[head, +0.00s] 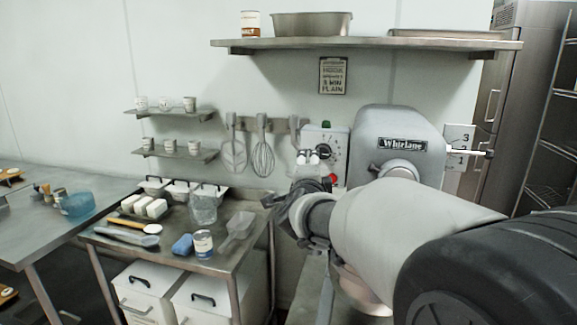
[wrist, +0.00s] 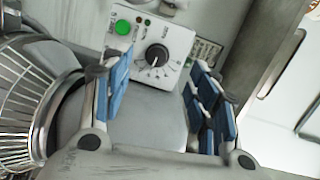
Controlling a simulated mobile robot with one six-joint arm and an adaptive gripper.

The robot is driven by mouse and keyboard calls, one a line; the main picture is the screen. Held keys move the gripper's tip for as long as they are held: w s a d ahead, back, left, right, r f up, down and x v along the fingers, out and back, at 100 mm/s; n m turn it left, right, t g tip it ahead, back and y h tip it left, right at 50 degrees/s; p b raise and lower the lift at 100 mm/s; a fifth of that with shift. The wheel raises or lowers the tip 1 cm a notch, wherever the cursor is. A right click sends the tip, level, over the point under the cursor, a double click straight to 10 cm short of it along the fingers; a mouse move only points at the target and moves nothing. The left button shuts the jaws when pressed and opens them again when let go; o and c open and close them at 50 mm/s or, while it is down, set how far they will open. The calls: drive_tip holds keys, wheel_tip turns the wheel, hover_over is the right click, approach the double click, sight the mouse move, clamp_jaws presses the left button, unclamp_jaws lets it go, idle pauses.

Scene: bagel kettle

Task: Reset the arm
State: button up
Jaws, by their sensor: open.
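My gripper (wrist: 165,110) is open and empty in the wrist view, its blue-padded fingers spread apart. Between and beyond the fingers is the mixer's control panel (wrist: 152,55), with a green button, a black dial and small lamps. In the head view my arm reaches in from the lower right, and my gripper (head: 290,190) is in front of the mixer (head: 398,135), near its control panel (head: 323,150). The fingertips are partly hidden by my wrist there. I cannot tell whether the fingers touch the mixer.
A wire guard (wrist: 25,105) is close at the left of the wrist view. A steel table (head: 120,235) with a jar (head: 203,245), scoop (head: 238,228) and blue sponge (head: 182,245) stands left of my gripper. A wall shelf (head: 365,43) hangs above the mixer.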

drive_tip(key=s+a+f+n+g+y, duration=0.1)
drive_tip(key=s+f+n+g+y, duration=0.15)
drive_tip(key=s+n, duration=0.55)
drive_tip(key=s+f+n+g+y, duration=0.2)
drive_tip(key=s+f+n+g, duration=0.15)
drive_tip(key=s, duration=0.85)
drive_tip(key=s+d+f+n+g, duration=0.2)
drive_tip(key=s+f, duration=0.1)
drive_tip(key=s, duration=0.5)
drive_tip(key=s+d+f+n+g+h, duration=0.1)
drive_tip(key=s+d+f+n+g, duration=0.1)
drive_tip(key=s, duration=0.6)
drive_tip(key=s+d+f+n+g+h, duration=0.1)
drive_tip(key=s+d+f+n+g, duration=0.1)
drive_tip(key=s+f, duration=0.4)
drive_tip(key=shift+s+d+f+n, duration=0.15)
drive_tip(key=shift+s+n, duration=0.5)
drive_tip(key=shift+s, duration=0.25)
